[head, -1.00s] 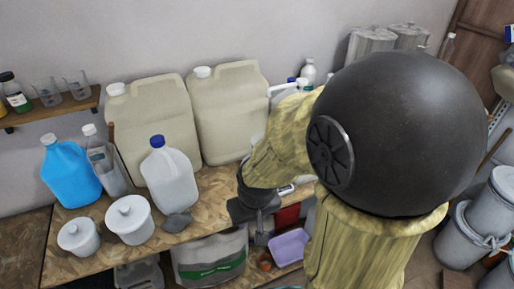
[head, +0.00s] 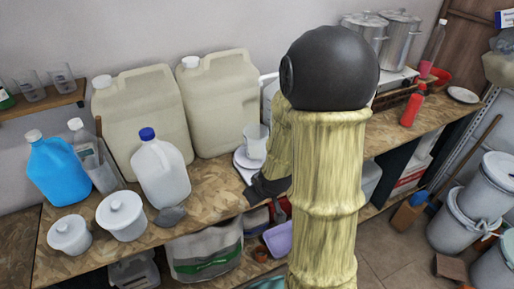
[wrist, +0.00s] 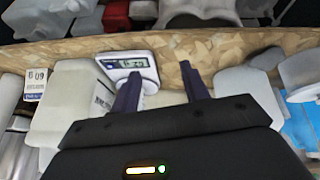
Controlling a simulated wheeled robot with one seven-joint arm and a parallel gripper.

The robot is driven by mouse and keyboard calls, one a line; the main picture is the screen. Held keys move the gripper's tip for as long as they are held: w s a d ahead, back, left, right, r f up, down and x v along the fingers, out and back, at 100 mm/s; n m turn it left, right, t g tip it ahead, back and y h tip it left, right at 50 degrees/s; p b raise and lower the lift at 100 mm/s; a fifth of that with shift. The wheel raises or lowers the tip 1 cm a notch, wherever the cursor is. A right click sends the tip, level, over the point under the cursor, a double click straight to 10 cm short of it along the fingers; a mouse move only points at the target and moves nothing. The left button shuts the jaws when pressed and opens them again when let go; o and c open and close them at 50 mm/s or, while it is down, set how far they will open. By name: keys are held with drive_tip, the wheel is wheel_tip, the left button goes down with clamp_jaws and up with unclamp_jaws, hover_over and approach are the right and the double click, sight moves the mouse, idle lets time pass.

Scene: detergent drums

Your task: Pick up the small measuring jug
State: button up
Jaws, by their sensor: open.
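My gripper (head: 268,188) is in front of the scale, low near the bench's front edge, with my arm just right of the jug. In the wrist view my gripper (wrist: 160,74) has its two dark fingers apart, with nothing clearly held. The left finger overlaps the scale (wrist: 128,66), whose display shows. A pale shape lies between the fingers; I cannot tell whether it is the jug.
Two large beige canisters (head: 146,122) stand along the wall. A white jug with a blue cap (head: 160,172), a blue jug (head: 58,170) and two white lidded pots (head: 121,218) stand to the left. A grey scoop (head: 170,216) lies near the front edge.

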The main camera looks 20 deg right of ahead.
drive_tip(key=w+d+f+n+t+y+b, duration=0.1)
drive_tip(key=w+d+f+t, duration=0.1)
drive_tip(key=d+f+t, duration=0.15)
drive_tip(key=w+d+f+t+y+b, duration=0.1)
drive_tip(key=w+d+f+t, duration=0.1)
drive_tip(key=f, duration=0.2)
drive_tip(key=s+d+r+m+t+h+b, duration=0.1)
drive_tip(key=s+d+r+m+t, duration=0.1)
drive_tip(key=d+t, duration=0.3)
drive_tip(key=shift+r+m+t, duration=0.3)
drive_tip(key=shift+m+t, duration=0.2)
drive_tip(key=shift+t, duration=0.55)
drive_tip(key=shift+w+d+f+b, duration=0.15)
drive_tip(key=shift+d+b, duration=0.1)
drive_tip(key=shift+b, duration=0.15)
drive_tip(key=w, duration=0.3)
drive_tip(key=w+p, duration=0.1)
drive_tip(key=w, duration=0.7)
drive_tip(key=shift+a+r+p, duration=0.2)
drive_tip(key=shift+r+p, duration=0.1)
drive_tip(key=shift+w+f, duration=0.15)
drive_tip(key=shift+w, duration=0.35)
